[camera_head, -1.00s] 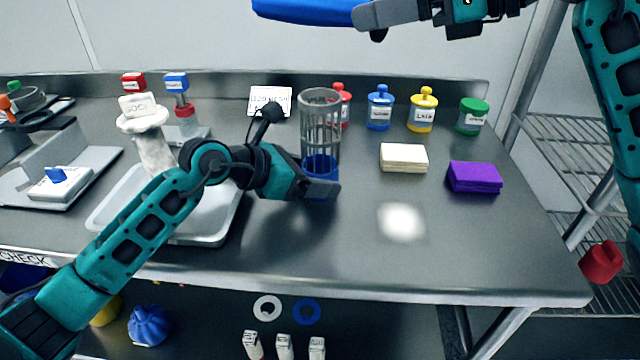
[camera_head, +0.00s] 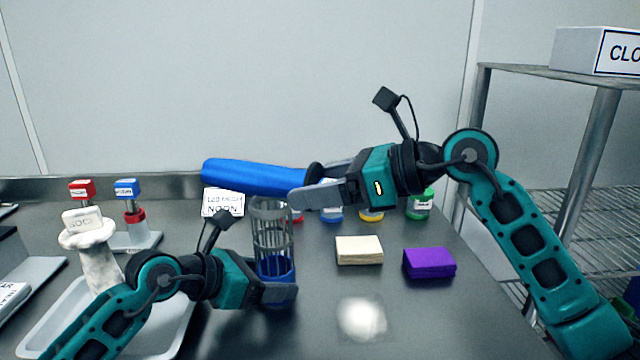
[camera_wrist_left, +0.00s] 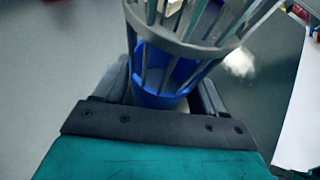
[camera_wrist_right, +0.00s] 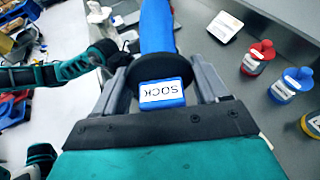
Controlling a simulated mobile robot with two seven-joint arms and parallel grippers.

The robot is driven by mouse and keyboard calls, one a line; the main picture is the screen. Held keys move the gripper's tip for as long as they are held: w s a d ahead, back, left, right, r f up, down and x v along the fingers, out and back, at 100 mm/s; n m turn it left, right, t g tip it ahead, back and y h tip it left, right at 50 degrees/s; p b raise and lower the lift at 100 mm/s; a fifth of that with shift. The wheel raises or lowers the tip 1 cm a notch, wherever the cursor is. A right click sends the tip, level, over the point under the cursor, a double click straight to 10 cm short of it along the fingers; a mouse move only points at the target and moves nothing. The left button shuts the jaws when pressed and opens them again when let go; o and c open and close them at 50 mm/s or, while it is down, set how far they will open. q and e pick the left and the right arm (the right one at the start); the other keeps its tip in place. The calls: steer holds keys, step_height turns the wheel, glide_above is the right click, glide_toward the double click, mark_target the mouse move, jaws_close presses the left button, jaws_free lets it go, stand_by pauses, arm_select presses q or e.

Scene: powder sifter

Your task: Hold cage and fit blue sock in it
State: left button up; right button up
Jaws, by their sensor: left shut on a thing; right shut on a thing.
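The cage (camera_head: 272,225) is a grey slatted cylinder with a blue lower part, upright on the steel table. My left gripper (camera_head: 280,291) is shut around its blue base; the left wrist view shows the cage (camera_wrist_left: 185,45) between the fingers. The blue sock (camera_head: 250,177) is a long blue tube with a black collar. My right gripper (camera_head: 325,185) is shut on its collar end and holds it nearly level above and behind the cage, pointing left. In the right wrist view the sock (camera_wrist_right: 157,30) shows its end label "SOCK" (camera_wrist_right: 162,93) between the fingers.
A cream block (camera_head: 359,250) and a purple block (camera_head: 429,263) lie right of the cage. Small coloured-lid jars, such as the green one (camera_head: 420,204), stand behind. A grey tray (camera_head: 50,322) and a white sock stand (camera_head: 97,262) are at left. A wire shelf (camera_head: 600,170) is at right.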

steer(key=shift+f, duration=0.35)
steer(key=o, duration=1.1)
steer(key=shift+r, duration=0.35)
steer(key=v, duration=1.2)
steer(key=shift+c, duration=0.4)
